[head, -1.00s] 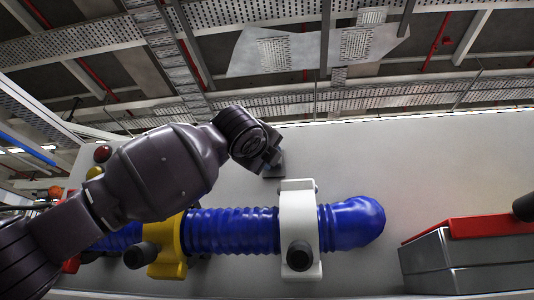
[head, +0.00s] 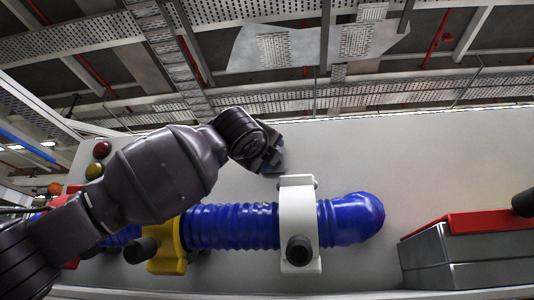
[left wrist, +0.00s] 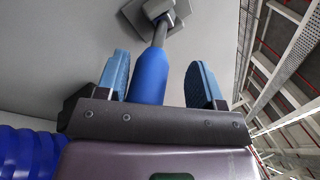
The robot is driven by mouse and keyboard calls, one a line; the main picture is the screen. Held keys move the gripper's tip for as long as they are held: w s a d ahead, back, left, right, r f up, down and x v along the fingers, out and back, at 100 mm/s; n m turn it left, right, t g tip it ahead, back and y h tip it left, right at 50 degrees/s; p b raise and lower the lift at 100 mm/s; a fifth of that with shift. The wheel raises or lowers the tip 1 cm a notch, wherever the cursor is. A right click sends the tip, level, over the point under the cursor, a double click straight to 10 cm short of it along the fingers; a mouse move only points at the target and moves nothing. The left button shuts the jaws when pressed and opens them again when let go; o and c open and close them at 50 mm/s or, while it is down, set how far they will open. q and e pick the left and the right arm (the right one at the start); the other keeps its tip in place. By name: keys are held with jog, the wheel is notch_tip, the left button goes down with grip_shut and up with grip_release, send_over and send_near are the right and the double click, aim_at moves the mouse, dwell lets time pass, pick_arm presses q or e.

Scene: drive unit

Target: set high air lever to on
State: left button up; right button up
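In the left wrist view, the lever has a blue handle (left wrist: 149,76) on a grey shaft rising to a grey square mount (left wrist: 157,12) on the pale panel. My left gripper (left wrist: 158,66) is open, with its blue fingers on both sides of the handle. The handle looks closer to the left finger, with a clear gap to the right one. In the head view my left gripper (head: 268,158) is at the panel above the blue hose; my wrist hides the lever and the fingers. My right gripper is not in view.
A ribbed blue hose (head: 235,227) runs below, held by a yellow clamp (head: 168,258) and a white clamp (head: 298,210) with dark knobs. A grey box with a red top (head: 480,223) is at right. Red (head: 101,149) and yellow (head: 94,170) buttons are at left. The panel right of my gripper is clear.

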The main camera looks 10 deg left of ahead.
pick_arm(q)
jog(key=shift+s, duration=0.15)
jog(key=shift+s+f, duration=0.1)
jog(key=shift+s, duration=0.15)
jog(key=b+v, duration=0.2)
jog(key=v, duration=0.8)
jog(key=shift+b, duration=0.35)
